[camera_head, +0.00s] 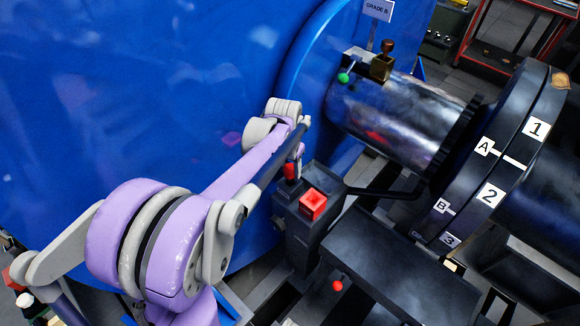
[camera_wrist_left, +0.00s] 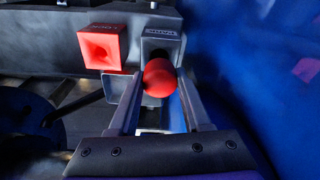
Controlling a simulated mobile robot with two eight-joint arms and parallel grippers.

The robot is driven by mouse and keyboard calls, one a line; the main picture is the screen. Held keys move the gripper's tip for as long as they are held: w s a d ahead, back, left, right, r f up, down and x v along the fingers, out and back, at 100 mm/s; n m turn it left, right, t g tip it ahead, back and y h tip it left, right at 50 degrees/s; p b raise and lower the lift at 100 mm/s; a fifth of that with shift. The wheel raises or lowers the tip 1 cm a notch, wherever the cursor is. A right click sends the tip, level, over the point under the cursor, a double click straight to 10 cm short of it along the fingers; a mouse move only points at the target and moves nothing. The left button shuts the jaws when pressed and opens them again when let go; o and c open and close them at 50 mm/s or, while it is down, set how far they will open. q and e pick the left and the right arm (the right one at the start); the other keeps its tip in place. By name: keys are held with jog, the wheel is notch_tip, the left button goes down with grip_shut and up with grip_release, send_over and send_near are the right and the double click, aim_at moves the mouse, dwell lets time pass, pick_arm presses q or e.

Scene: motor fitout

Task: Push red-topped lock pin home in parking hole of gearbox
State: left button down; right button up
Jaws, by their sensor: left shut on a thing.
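The red-topped lock pin shows as a round red knob in the left wrist view (camera_wrist_left: 160,77) and as a small red top in the head view (camera_head: 291,172). My left gripper (camera_wrist_left: 159,84) has its two fingers on either side of the knob and is shut on it. The knob is in front of a grey square socket (camera_wrist_left: 161,46) with a small label on the dark gearbox housing (camera_head: 302,237). The pin's shank is hidden, so I cannot tell how deep it sits. A red square funnel (camera_head: 313,204) is beside that socket. My right gripper is not in view.
A large blue casing (camera_head: 150,90) fills the left side, close to my left arm. A steel shaft (camera_head: 395,115) and a dark numbered disc (camera_head: 490,165) stand to the right. A red ball knob (camera_head: 337,285) and a green one (camera_head: 343,77) stick out nearby.

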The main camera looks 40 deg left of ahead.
pick_arm(q)
jog(key=shift+f+b, duration=0.4)
jog(key=shift+f, duration=0.3)
jog(key=shift+c, duration=1.4)
grip_release()
jog(key=r, duration=0.3)
jog(key=s+r, duration=0.1)
jog(key=r, duration=0.3)
jog(key=r+p, duration=0.1)
jog(key=r, duration=0.2)
jog(key=shift+s+r, duration=0.15)
jog(key=shift+r, duration=0.25)
jog(key=s+p, duration=0.2)
jog(key=s, duration=1)
jog(key=shift+a, duration=0.45)
